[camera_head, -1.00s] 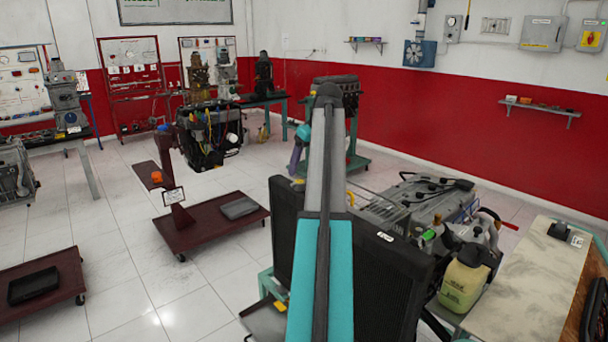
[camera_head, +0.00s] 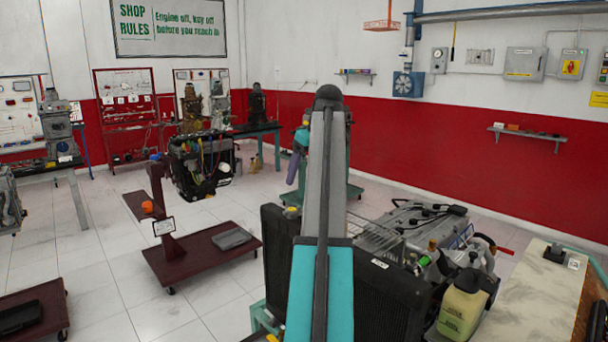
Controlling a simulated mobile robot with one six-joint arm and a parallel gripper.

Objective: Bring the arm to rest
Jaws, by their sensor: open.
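My arm (camera_head: 322,190) rises through the middle of the head view. Its teal lower link (camera_head: 318,295) comes up from the bottom edge, and a grey link with a dark rounded end stands above it. My gripper cannot be made out; the raised links may hide it. A small teal part (camera_head: 302,137) and a purplish part show just left of the grey link. I cannot tell whether they belong to my arm.
A black radiator (camera_head: 388,300) stands close behind my arm, with an engine (camera_head: 420,220) beyond it. A yellowish jug (camera_head: 462,308) and a workbench (camera_head: 525,305) are at right. A dark red engine stand (camera_head: 205,258) is at left. Tiled floor (camera_head: 110,265) lies open there.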

